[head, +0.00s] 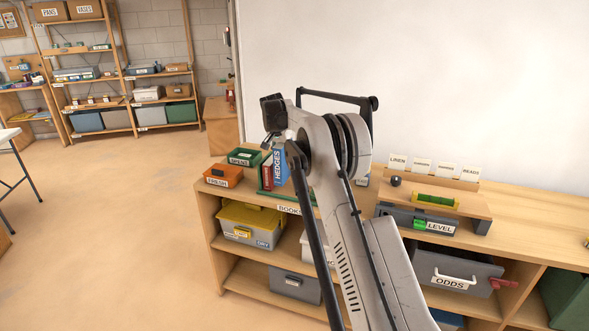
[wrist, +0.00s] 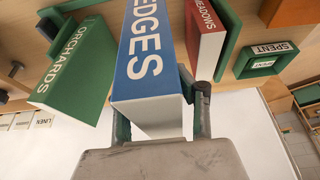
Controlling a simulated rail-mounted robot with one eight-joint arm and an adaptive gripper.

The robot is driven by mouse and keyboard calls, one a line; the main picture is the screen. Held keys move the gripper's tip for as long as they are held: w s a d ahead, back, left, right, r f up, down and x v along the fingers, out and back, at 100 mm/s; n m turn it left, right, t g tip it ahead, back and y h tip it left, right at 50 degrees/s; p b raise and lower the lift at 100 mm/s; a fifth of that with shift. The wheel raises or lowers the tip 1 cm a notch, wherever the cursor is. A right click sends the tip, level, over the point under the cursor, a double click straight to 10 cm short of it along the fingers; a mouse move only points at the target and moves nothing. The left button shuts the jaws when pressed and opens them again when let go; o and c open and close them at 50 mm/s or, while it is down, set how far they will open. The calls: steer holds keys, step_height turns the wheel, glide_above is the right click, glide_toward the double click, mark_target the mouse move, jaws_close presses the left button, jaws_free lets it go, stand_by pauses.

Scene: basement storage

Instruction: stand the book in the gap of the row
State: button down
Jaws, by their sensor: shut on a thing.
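The blue book HEDGES (wrist: 145,60) is held between the two fingers of my gripper (wrist: 160,100) in the wrist view. In the head view the blue book (head: 280,166) rises above the red book (head: 267,173) beside it. In the wrist view the green book ORCHARDS (wrist: 78,70) is on its left and the red book MEADOWS (wrist: 204,38) on its right. The blue book lines up with the space between them and sits nearer the camera. Its lower end is hidden, so I cannot tell whether it touches the shelf.
A green bookend (wrist: 229,45) is beside the red book. The green SPENT tray (head: 243,157) and orange FRESH box (head: 222,176) are left of the row. The LEVEL stand (head: 470,205) and label cards (head: 421,166) are to the right. A white wall (head: 430,80) rises behind.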

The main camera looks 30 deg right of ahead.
steer(key=w+d+f+p, duration=0.1)
steer(key=w+d+f, duration=0.2)
steer(key=d+f, duration=0.2)
steer(key=shift+x, duration=1.6)
steer(key=shift+s+f, duration=0.15)
steer(key=c, duration=1.3)
jaws_free()
